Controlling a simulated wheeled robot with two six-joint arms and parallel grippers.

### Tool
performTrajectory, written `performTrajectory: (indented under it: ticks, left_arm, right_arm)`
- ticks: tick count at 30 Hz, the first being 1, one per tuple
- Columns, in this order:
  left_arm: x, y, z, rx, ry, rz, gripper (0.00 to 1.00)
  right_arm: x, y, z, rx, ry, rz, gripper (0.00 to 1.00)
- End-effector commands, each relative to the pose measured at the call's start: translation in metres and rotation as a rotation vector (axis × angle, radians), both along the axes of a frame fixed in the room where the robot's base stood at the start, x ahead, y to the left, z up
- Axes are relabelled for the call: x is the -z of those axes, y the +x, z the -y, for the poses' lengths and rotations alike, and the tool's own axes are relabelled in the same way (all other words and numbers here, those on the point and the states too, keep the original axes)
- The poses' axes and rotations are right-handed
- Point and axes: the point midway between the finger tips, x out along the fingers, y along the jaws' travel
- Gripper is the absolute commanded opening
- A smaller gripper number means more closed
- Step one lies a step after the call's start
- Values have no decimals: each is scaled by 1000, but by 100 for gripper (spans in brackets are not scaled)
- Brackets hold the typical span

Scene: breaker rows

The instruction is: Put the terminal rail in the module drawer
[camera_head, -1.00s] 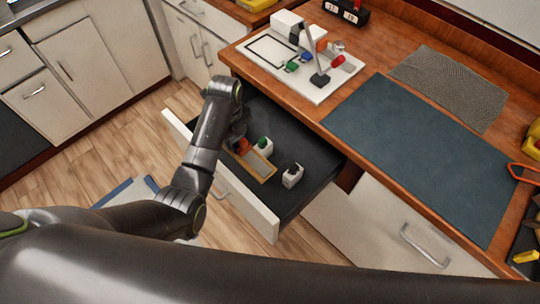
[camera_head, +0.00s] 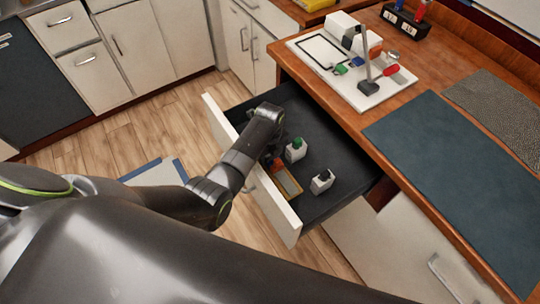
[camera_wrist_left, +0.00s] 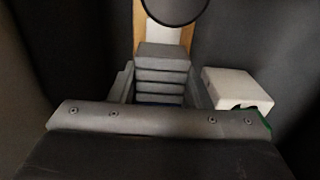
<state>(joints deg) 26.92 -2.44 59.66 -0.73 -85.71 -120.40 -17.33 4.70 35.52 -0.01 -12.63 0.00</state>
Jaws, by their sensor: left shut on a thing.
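The terminal rail (camera_head: 288,181), a narrow tan-edged strip with a pale middle and an orange-red part at one end, is in or just over the open module drawer (camera_head: 338,160), close behind its white front. My left gripper (camera_head: 273,159) reaches down at the rail's far-left end and is shut on it; my wrist hides the fingertips. In the left wrist view the grey fingers (camera_wrist_left: 162,75) close together, with a tan and white strip (camera_wrist_left: 165,32) and a dark round shape beyond them. I cannot tell whether the rail touches the drawer floor. My right gripper is not in view.
A white module with a green top (camera_head: 296,150) and one with a black top (camera_head: 322,181) stand in the drawer beside the rail. The dark drawer floor is clear towards the counter. Above are a white board (camera_head: 340,72) with parts and a blue mat (camera_head: 455,170).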

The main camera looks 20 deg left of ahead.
Motion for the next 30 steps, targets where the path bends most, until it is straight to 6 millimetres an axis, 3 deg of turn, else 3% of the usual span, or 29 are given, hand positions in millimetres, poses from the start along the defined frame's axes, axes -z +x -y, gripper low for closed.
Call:
performTrajectory:
  ticks: [13, 14, 18, 30]
  left_arm:
    - [7, 1, 0, 0, 0, 3, 0]
    - [8, 0, 0, 0, 1, 1, 45]
    - [8, 0, 0, 0, 0, 1, 63]
    - [1, 1, 0, 0, 0, 2, 65]
  right_arm:
    - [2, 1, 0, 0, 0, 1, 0]
    - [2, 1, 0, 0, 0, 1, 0]
    - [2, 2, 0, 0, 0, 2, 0]
    - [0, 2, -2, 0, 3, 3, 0]
